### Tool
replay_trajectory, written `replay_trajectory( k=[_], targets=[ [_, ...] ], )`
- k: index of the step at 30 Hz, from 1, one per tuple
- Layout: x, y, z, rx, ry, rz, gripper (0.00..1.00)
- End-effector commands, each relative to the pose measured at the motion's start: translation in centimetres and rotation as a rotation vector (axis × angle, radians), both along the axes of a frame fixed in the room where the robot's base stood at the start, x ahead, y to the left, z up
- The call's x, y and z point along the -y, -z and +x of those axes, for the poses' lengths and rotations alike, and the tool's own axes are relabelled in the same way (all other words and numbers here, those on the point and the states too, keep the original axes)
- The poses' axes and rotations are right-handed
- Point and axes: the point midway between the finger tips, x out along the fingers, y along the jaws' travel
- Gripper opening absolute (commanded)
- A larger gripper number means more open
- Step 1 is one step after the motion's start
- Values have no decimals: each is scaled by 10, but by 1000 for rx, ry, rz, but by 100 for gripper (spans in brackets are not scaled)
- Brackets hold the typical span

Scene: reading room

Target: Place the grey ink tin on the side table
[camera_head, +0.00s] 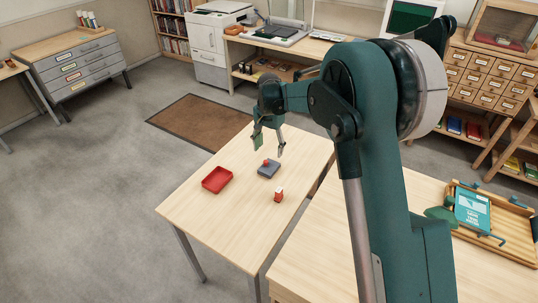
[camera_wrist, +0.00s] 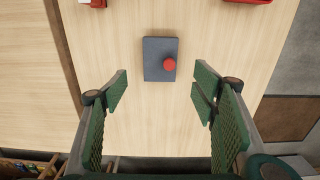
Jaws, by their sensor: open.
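A flat grey tin (camera_head: 269,170), likely the ink tin, lies on a pale wooden table (camera_head: 215,215). A small round red thing, perhaps a knob, shows on it toward one side. In the wrist view the grey tin (camera_wrist: 157,50) lies beyond my fingertips, roughly centred between them. My gripper (camera_head: 269,147) is open and empty above the table, near the tin's far side in the head view. The gripper also shows in the wrist view (camera_wrist: 160,88), its fingers spread wide and apart from the tin.
A red tray (camera_head: 217,180) lies left of the tin. A small red and white object (camera_head: 278,195) stands nearer. A second wooden table (camera_head: 310,270) on the right bears a wooden tray (camera_head: 500,239) with a teal book (camera_head: 472,210). Open floor lies left.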

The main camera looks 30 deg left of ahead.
Motion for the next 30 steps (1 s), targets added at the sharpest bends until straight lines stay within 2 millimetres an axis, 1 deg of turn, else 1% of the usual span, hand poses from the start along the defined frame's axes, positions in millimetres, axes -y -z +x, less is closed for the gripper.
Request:
replay_trajectory(
  k=[1, 3, 7, 30],
  targets=[
    [0, -6, 0, 0, 0, 0, 58],
    [0, -11, 0, 0, 0, 0, 58],
    [0, -17, 0, 0, 0, 0, 58],
    [0, -18, 0, 0, 0, 0, 58]
  ],
)
